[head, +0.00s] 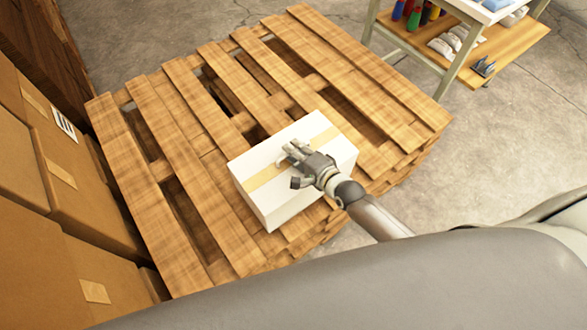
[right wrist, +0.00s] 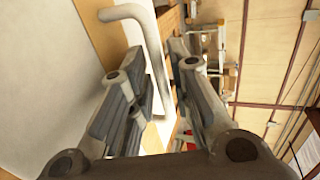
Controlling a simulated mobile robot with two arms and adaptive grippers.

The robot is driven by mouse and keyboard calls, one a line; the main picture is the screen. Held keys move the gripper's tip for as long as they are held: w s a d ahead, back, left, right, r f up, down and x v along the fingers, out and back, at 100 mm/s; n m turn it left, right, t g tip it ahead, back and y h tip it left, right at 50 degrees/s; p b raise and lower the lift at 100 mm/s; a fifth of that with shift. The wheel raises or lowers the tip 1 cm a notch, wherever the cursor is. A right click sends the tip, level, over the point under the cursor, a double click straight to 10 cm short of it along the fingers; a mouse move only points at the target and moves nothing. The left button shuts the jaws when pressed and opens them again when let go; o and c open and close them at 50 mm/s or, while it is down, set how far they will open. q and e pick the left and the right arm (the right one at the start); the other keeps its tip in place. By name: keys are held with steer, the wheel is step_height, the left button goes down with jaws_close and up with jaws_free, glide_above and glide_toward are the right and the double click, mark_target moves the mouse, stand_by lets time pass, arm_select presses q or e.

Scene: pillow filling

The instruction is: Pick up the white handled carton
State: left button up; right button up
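The white handled carton (head: 292,205) sits upright on the wooden pallet near its front right edge, with a tan tape strip across its top. My right gripper (head: 292,163) is over the top of the carton. In the right wrist view, the fingers of my right gripper (right wrist: 163,82) stand apart. The pale bent handle (right wrist: 150,40) of the carton runs into the gap between them, nearer the left finger; I cannot tell whether it touches. The carton's white face (right wrist: 40,70) fills the left of that view. My left gripper is not in view.
The wooden pallet (head: 195,135) is otherwise bare, with open gaps between its slats. Stacked brown cardboard boxes (head: 60,170) line the left. A work table with a wooden lower shelf (head: 505,55) stands at the upper right. Concrete floor (head: 510,135) is clear at the right.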

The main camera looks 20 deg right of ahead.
steer(key=shift+w+a+f, duration=0.15)
steer(key=shift+w+f, duration=0.05)
steer(key=shift+w, duration=0.15)
jaws_close()
steer(key=shift+w+r, duration=0.1)
steer(key=shift+r, duration=0.15)
